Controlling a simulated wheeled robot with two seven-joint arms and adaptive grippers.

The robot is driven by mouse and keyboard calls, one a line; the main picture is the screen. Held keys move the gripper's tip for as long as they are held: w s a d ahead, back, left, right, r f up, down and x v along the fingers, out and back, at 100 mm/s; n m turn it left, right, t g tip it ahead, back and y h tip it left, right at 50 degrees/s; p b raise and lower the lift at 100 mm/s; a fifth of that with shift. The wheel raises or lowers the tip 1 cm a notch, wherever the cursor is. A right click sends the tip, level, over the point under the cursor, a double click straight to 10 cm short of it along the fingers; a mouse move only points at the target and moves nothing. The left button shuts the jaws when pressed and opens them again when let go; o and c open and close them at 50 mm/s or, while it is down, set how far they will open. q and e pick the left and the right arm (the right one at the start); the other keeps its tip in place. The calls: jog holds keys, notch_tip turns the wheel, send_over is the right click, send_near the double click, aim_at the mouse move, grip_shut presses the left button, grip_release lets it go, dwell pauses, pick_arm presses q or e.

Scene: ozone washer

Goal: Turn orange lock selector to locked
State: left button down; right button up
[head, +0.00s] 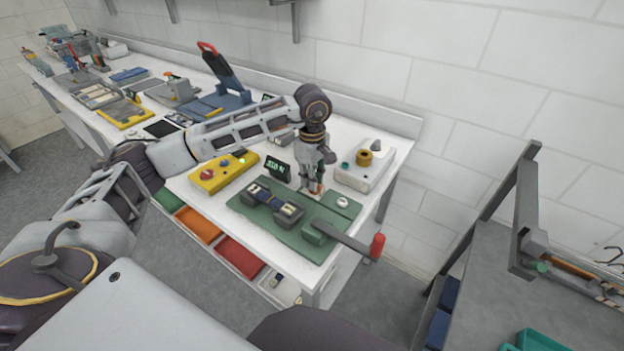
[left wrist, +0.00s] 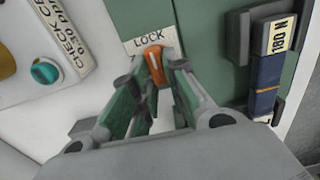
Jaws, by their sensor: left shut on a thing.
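The orange lock selector (left wrist: 155,66) is a small elongated knob with a pale line along its top. It sits just below a white label reading LOCK (left wrist: 149,39), and its long side points roughly toward that label. My left gripper (head: 314,187) reaches down to the back of the green fixture plate (head: 297,238). In the left wrist view, its green-padded fingers (left wrist: 153,76) are shut on the selector from both sides. The fingers hide the selector's lower part. My right gripper is not in view.
A red-handled lever (head: 376,246) sticks out at the plate's front right. A dark clamped part (head: 270,202) lies on the plate. A yellow button box (head: 223,172), a small display (head: 278,170) and a white box with a brass knob (head: 365,172) stand close by.

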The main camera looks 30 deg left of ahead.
pick_arm(q)
jog(key=c, duration=1.5)
grip_release()
jog(key=shift+o, duration=0.4)
jog(key=shift+r, duration=0.85)
notch_tip(320, 180, up, 10)
jog(key=shift+r, duration=0.2)
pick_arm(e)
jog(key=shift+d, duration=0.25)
